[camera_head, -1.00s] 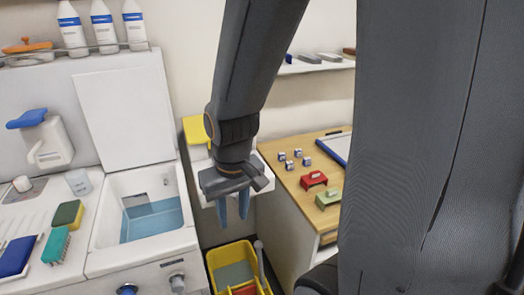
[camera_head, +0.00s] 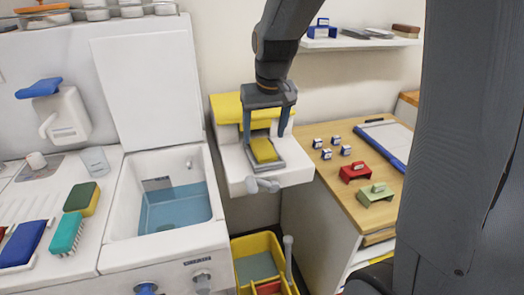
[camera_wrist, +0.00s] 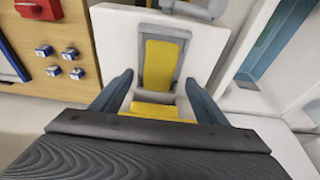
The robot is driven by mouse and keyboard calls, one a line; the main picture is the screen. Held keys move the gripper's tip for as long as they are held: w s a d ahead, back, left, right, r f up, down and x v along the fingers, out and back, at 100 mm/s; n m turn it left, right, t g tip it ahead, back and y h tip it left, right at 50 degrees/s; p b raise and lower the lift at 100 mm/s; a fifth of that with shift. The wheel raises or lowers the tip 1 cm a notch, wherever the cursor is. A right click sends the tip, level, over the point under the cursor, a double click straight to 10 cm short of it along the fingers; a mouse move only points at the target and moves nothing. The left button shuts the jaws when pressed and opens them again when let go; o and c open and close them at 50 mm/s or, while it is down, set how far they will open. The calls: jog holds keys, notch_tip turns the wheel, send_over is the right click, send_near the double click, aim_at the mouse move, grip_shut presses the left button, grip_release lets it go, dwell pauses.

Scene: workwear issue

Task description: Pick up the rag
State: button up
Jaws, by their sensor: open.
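A yellow rag (camera_head: 263,149) lies in a grey-framed slot on the front of a white wall unit; it also shows in the wrist view (camera_wrist: 160,63). A wider yellow piece (camera_head: 240,107) covers the top of the unit, and a yellow edge (camera_wrist: 155,110) shows close to my palm in the wrist view. I cannot tell whether these are one cloth. My gripper (camera_head: 266,132) is open and empty above the unit, its fingers pointing down. In the wrist view my gripper (camera_wrist: 158,80) has one finger on each side of the rag strip, apparently apart from it.
A sink basin (camera_head: 128,218) with a raised white lid (camera_head: 150,85) stands to the left. A yellow bucket (camera_head: 288,277) is below the unit. A wooden counter (camera_head: 335,180) with red and green brackets and small blocks stands to the right. A shelf (camera_head: 370,43) hangs above it.

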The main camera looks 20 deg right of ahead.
aim_at(263, 146)
jog(key=shift+p+x, duration=0.65)
jog(key=shift+x, duration=2.05)
jog(key=shift+w, duration=0.1)
jog(key=shift+r, duration=0.1)
jog(key=c, duration=1.2)
